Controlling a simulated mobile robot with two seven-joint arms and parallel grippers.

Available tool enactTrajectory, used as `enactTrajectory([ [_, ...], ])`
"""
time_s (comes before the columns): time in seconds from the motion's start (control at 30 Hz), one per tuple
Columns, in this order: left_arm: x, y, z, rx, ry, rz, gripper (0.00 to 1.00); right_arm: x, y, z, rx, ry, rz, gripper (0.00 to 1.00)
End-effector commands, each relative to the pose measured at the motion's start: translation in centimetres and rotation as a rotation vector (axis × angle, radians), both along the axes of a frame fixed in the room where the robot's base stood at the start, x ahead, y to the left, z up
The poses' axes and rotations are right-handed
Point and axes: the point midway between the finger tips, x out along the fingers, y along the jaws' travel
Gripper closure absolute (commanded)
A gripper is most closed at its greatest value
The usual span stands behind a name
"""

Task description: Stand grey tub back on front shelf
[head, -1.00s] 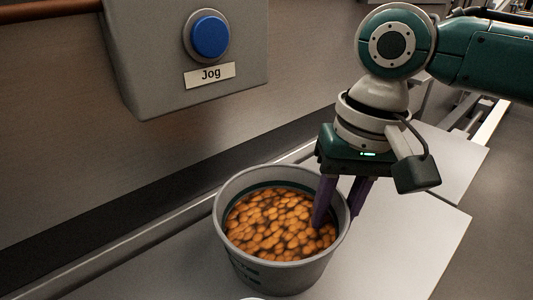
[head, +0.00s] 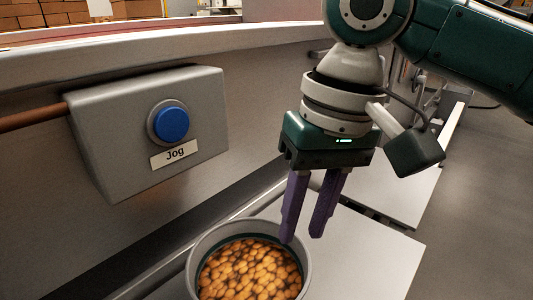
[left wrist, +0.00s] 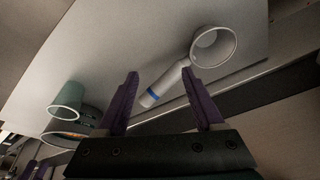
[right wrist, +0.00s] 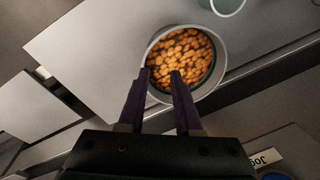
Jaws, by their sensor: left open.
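The grey tub (head: 194,262) holds orange candies (head: 250,272) and stands upright on the pale front shelf (head: 372,262). Its lower part is cut off by the head view's edge. My right gripper (head: 302,238) is empty, its purple fingers apart, with the tips just above the tub's right rim. In the right wrist view the tub (right wrist: 217,88) lies just beyond those fingertips (right wrist: 161,72). My left gripper (left wrist: 160,73) is outside the head view; its own wrist view shows its fingers wide apart with nothing between them.
A grey box with a blue Jog button (head: 171,123) is on the wall behind the tub. The left wrist view shows a white scoop (left wrist: 180,78) with a blue band and a green cup (left wrist: 68,95). The shelf right of the tub is clear.

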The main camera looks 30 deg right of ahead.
Motion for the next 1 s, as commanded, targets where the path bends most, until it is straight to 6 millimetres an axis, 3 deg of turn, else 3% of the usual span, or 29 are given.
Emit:
enactTrajectory([
  [0.13, 0.0, -0.1, 0.0, -0.004, 0.001, 0.003, 0.31, -3.6, 4.6, -3.2, 0.073, -0.093, 0.215, 0.67],
  [0.33, 0.0, -0.2, 0.0, -0.008, 0.001, 0.006, 0.31, -7.1, 6.4, -4.7, 0.088, -0.232, 0.329, 0.67],
  [0.47, 0.0, -0.2, 0.0, -0.009, 0.0, 0.006, 0.31, -9.9, 4.9, -5.3, 0.027, -0.289, 0.339, 0.67],
  [0.7, 0.0, -0.2, 0.0, -0.008, 0.0, 0.006, 0.31, -14.2, 0.1, -5.6, -0.145, -0.282, 0.334, 0.67],
  [1.0, 0.0, -0.1, 0.0, -0.004, 0.001, 0.003, 0.31, -14.8, -0.7, -5.6, -0.178, -0.273, 0.339, 0.67],
])
